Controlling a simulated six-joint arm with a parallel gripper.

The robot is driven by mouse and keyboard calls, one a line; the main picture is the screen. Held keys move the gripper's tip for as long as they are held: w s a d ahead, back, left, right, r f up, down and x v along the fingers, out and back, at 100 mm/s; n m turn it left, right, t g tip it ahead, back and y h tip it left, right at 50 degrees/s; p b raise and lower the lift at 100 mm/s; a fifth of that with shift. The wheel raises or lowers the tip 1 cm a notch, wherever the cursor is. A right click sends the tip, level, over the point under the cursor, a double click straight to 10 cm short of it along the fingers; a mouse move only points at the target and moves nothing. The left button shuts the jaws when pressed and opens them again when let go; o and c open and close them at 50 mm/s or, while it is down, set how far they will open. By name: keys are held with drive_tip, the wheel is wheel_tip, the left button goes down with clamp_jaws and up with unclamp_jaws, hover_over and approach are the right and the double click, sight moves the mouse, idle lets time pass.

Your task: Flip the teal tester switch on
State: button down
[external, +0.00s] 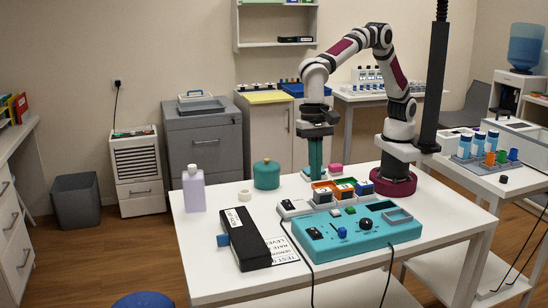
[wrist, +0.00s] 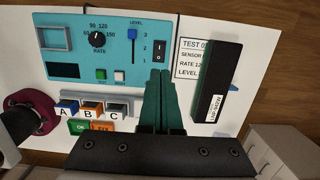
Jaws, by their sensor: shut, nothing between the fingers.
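The teal tester (external: 375,238) lies on the white table; it fills the upper left of the wrist view (wrist: 70,72). Its black rocker switch (wrist: 160,50) sits at the panel's right end in that view, and at the left end in the external view (external: 315,233). Which way it is set cannot be told. Beside it is a blue LEVEL slider (wrist: 132,36). My gripper (wrist: 160,74) has teal fingers, shut and empty. In the external view my gripper (external: 316,174) points down behind the tester, apart from it.
A black case (external: 244,240) lies over a printed card (external: 283,249) left of the tester. Colored A, B, C blocks (wrist: 92,108) sit behind the tester. A lilac bottle (external: 193,190), teal jar (external: 266,175) and tape roll (external: 244,194) stand at the table's left. Dark cables run off the front edge.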

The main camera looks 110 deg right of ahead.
sight(316, 233)
drive_tip(key=f, duration=0.4)
drive_tip(key=a+f, duration=0.1)
drive_tip(key=f, duration=0.4)
drive_tip(key=a+f, duration=0.1)
drive_tip(key=f, duration=0.4)
drive_tip(key=shift+f, duration=0.15)
drive_tip(key=shift+d+r, duration=0.2)
drive_tip(key=shift+d, duration=0.6)
